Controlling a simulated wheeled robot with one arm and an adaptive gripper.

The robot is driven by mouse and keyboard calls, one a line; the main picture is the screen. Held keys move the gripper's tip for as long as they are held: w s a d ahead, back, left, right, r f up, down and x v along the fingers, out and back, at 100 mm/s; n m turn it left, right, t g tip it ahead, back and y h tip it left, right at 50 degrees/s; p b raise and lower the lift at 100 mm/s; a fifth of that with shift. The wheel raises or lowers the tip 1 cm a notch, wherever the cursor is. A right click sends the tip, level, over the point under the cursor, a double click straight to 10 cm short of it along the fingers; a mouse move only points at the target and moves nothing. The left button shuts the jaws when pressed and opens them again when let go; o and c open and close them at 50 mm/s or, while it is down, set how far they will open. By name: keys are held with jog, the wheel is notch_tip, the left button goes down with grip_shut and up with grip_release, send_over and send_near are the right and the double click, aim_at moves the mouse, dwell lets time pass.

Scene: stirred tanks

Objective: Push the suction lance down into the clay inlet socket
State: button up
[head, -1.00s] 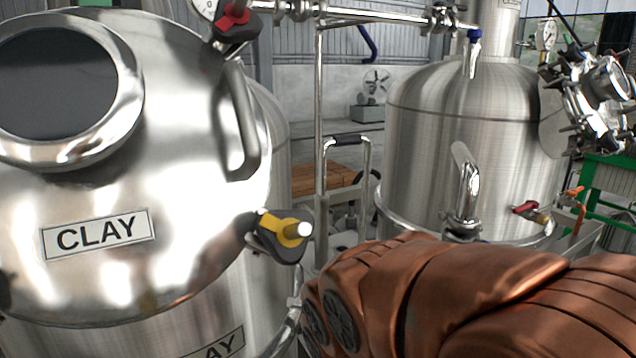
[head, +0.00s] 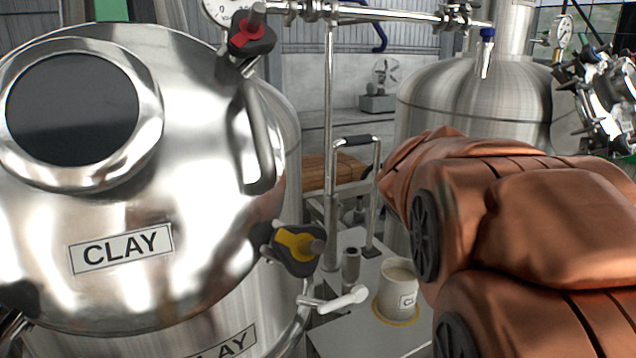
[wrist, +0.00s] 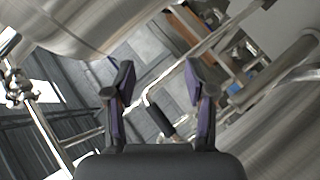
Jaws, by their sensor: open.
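The steel tank labelled CLAY (head: 205,150) fills the left of the head view. I cannot pick out the suction lance or the inlet socket for certain. A short grey upright cylinder (head: 351,265) stands on a pale surface right of the tank; I cannot tell whether it is the socket. My gripper (wrist: 160,88) is open in the wrist view, with nothing between its fingers. A handrail frame (wrist: 160,115) shows beyond and below the fingers. The gripper is not visible in the head view, where only my copper-coloured arm shows at the right.
A pale bucket (head: 397,290) with a label starting with C stands on a yellow ring on the pale surface (head: 350,335). A yellow-and-black knob (head: 297,246) and a white-tipped lever (head: 342,299) jut from the clay tank's side. A second tank (head: 425,105) stands behind my arm.

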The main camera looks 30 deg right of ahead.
jog(key=w+d+r+n+t+y+p, duration=0.25)
jog(key=w+r+n+t+y, duration=0.7)
jog(key=w+r+n, duration=0.5)
jog(key=n+g+y+p, duration=0.1)
jog(key=n+g+y, duration=0.5)
jog(key=y, duration=0.4)
send_near(367, 139)
jog(key=x, duration=0.4)
jog(key=p+x, duration=0.3)
jog(key=x, duration=0.3)
jog(key=shift+w+a, duration=0.2)
jog(key=shift+w, duration=0.05)
jog(key=shift+w+a+f+p, duration=0.2)
jog(key=shift+w+a+p, duration=0.05)
jog(key=shift+w+p, duration=0.1)
jog(key=shift+c, duration=0.3)
